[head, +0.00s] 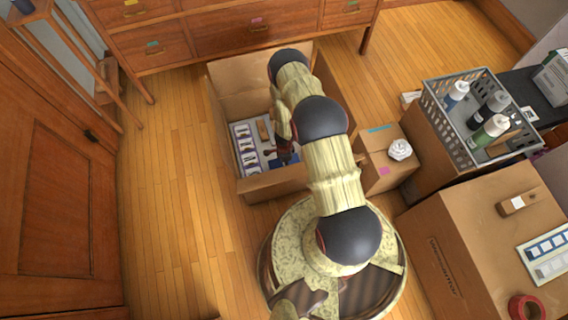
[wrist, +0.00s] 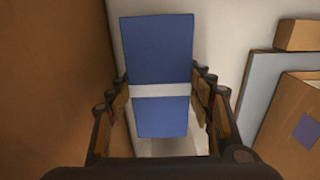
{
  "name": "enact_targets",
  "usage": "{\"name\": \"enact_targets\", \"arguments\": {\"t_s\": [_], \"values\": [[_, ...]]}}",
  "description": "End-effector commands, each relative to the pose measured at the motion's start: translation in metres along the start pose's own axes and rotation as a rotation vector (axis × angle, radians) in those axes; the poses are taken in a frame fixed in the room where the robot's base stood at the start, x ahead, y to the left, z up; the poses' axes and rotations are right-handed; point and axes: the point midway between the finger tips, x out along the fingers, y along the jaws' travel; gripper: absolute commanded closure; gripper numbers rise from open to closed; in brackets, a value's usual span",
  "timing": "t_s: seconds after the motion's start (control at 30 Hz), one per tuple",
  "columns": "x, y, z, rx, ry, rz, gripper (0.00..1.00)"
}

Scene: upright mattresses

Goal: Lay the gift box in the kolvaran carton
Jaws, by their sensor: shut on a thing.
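A blue box with a white band, which looks like the gift box (wrist: 160,50), stands between my fingers in the wrist view. My gripper (wrist: 162,92) is shut on it, one finger at each side. In the head view my gripper (head: 284,150) reaches down into an open cardboard carton (head: 273,188) on the floor, and my arm hides part of it. A brown carton wall (wrist: 50,70) stands close at the left in the wrist view. I cannot read a name on this carton. I cannot tell whether the box touches the carton's bottom.
A card with dark squares (head: 245,147) lies inside the carton. A smaller box (head: 378,165) with a white ornament (head: 400,149) stands to the right. Beyond it are a grey crate of bottles (head: 450,130) and a large printed carton (head: 450,230). Wooden drawers (head: 220,35) stand behind. Floor at left is clear.

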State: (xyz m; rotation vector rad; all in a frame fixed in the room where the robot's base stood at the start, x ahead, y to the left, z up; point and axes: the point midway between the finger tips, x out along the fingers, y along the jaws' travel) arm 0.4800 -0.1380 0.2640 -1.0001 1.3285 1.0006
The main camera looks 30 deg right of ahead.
Motion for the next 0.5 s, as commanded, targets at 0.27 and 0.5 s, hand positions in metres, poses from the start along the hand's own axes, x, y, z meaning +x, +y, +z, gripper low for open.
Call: {"name": "enact_targets", "arguments": {"t_s": [0.27,0.5], "values": [[0.0002,-0.0003,0.0,0.0,0.0,0.0,0.89],[0.0045,-0.0005,0.0,-0.001,0.0,-0.001,0.89]]}}
